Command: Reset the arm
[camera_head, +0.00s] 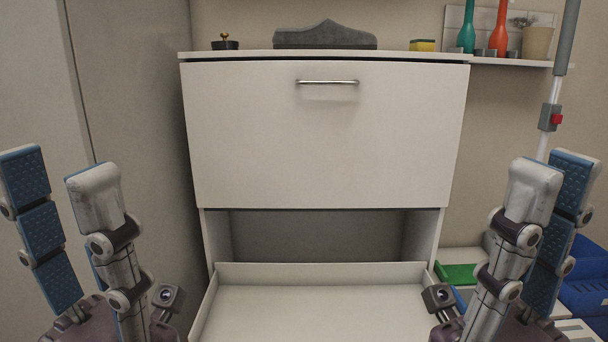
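My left gripper (59,175) is raised at the left edge, with its fingers pointing up. Its blue-padded finger and grey finger stand apart, and nothing shows between them. My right gripper (553,180) is raised at the right side, also fingers up. Its grey finger partly overlaps the blue-padded one in the picture, but the blue pad shows behind it and I see no object held. Both grippers are in front of the white cabinet (330,150) and to either side of it.
The cabinet's upper front with a metal handle (328,82) looks closed. A lower white drawer (315,310) is pulled out between my arms and looks empty. Blue bins (585,280) and a green item (458,274) are at the right. A sponge (422,45) lies on top.

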